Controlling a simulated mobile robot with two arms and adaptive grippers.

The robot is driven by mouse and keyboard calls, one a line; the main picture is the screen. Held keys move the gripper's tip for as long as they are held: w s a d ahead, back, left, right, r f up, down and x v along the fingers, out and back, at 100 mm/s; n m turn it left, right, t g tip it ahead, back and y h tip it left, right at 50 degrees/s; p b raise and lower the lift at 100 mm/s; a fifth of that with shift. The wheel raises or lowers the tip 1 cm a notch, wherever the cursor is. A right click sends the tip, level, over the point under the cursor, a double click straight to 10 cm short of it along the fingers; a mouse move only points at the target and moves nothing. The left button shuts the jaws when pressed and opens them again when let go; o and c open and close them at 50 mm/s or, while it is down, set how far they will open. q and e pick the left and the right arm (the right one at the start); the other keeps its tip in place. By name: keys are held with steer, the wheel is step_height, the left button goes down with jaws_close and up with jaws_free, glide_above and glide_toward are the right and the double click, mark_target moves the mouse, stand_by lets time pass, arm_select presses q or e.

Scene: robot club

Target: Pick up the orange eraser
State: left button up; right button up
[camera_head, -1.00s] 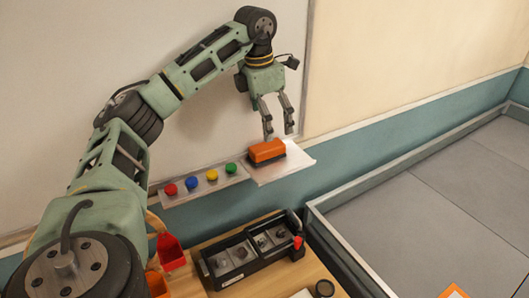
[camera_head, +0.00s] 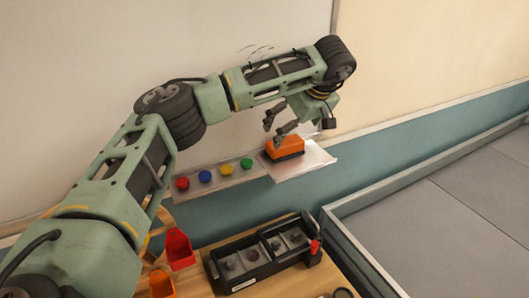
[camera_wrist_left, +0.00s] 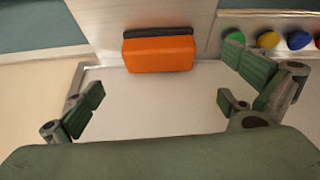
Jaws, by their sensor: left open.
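The orange eraser (camera_head: 285,147) lies on a pale tray (camera_head: 306,161) fixed along the base of the whiteboard. In the left wrist view the eraser (camera_wrist_left: 159,53) shows an orange body with a dark strip along its far side. My left gripper (camera_head: 275,129) is open and empty, close above and beside the eraser. In the left wrist view its green-padded fingers (camera_wrist_left: 160,100) are spread wide, and the eraser is ahead of them, between their lines. I cannot tell whether a finger touches it. My right gripper is not in view.
Red, blue, yellow and green magnets (camera_head: 227,168) sit on the ledge left of the eraser. Below are a black divided organizer (camera_head: 262,256) and a red bin (camera_head: 179,248) on a wooden table. A bordered grey floor area (camera_head: 440,215) lies to the right.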

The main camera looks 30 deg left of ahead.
mark_target(287, 142)
arm_select(q)
steer(key=shift+m, duration=0.3)
steer(key=p+x, duration=0.3)
steer(key=x, duration=0.3)
steer(key=shift+f+p, duration=0.4)
steer(key=shift+w+a+f, duration=0.15)
steer(key=shift+a+f, duration=0.05)
steer(key=shift+f, duration=0.35)
steer(key=shift+r, duration=0.1)
steer(key=c, duration=1)
steer(key=shift+c, duration=0.2)
